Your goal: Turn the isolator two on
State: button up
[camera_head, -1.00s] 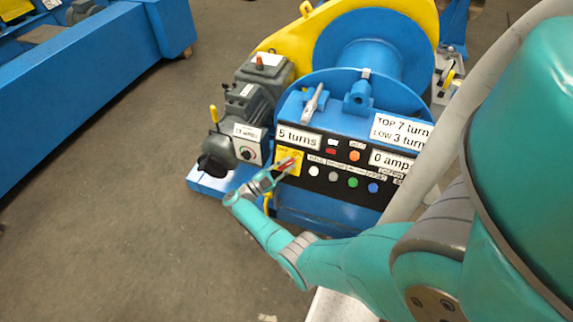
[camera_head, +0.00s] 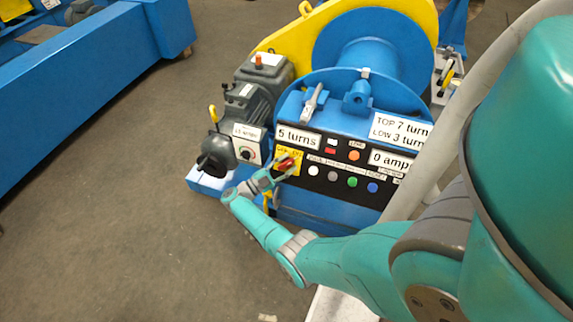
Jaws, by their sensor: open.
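A rotary switch with a red handle on a yellow plate (camera_head: 296,154) sits at the left end of the black control panel on the blue winch. I cannot read its label, so I cannot tell whether it is isolator two. My gripper (camera_head: 279,176) is open, just in front and to the lower left of the red handle (camera_head: 287,163). Its fingers overlap the lower part of the plate in this view. I cannot tell whether they touch the handle. The handle's exact angle is too small to read.
The black panel (camera_head: 330,187) has several coloured buttons and white labels reading "5 turns" and "0 amp". A grey box with a knob (camera_head: 246,153) stands left of it, near the motor. A blue beam (camera_head: 85,85) lies far left. Open floor (camera_head: 130,230) fills the lower left.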

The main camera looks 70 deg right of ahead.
aim_at(283, 167)
jog(key=shift+w, duration=0.1)
jog(key=v, duration=0.7)
jog(key=shift+a, duration=0.2)
dwell(0.3)
